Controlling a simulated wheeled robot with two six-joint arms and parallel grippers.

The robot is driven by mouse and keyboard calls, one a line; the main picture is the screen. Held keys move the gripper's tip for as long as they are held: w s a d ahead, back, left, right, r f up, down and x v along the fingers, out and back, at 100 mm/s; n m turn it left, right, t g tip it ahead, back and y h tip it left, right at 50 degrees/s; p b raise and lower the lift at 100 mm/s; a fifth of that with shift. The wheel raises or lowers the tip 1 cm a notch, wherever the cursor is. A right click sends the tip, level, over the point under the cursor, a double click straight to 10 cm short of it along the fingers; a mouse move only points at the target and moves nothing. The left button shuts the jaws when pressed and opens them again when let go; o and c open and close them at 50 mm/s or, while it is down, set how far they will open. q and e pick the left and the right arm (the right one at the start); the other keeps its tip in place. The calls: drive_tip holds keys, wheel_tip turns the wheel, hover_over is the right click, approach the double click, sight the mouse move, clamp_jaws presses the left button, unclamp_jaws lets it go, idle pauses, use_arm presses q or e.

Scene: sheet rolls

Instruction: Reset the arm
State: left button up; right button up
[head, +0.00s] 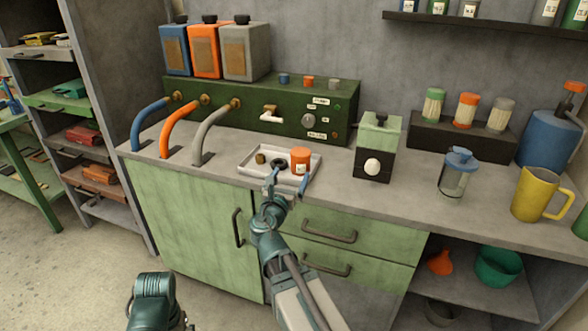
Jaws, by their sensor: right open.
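My right gripper (287,184) is open, its two fingers spread over the front edge of a pale tray (250,169) on the counter. No object shows clearly between the fingers. An orange jar (300,159) stands in the tray just behind the right finger. A small brown piece (260,158) and a dark round piece (279,161) also lie in the tray. Part of my left arm shows at the bottom left; its gripper is out of view.
A green machine (345,100) with blue, orange and grey hoses stands behind the tray. A dark dispenser box (373,163), a lidded glass jar (454,178) and a yellow mug (535,193) stand to the right. Cabinet handles (330,232) jut out below the counter.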

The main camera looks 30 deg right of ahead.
sight(298, 160)
drive_tip(key=shift+s+a, duration=0.4)
drive_tip(key=shift+s, duration=0.05)
drive_tip(key=x, duration=1.2)
drive_tip(key=shift+w, duration=0.1)
drive_tip(key=shift+f, duration=0.25)
drive_tip(key=shift+r, duration=0.2)
drive_tip(key=shift+f, duration=0.1)
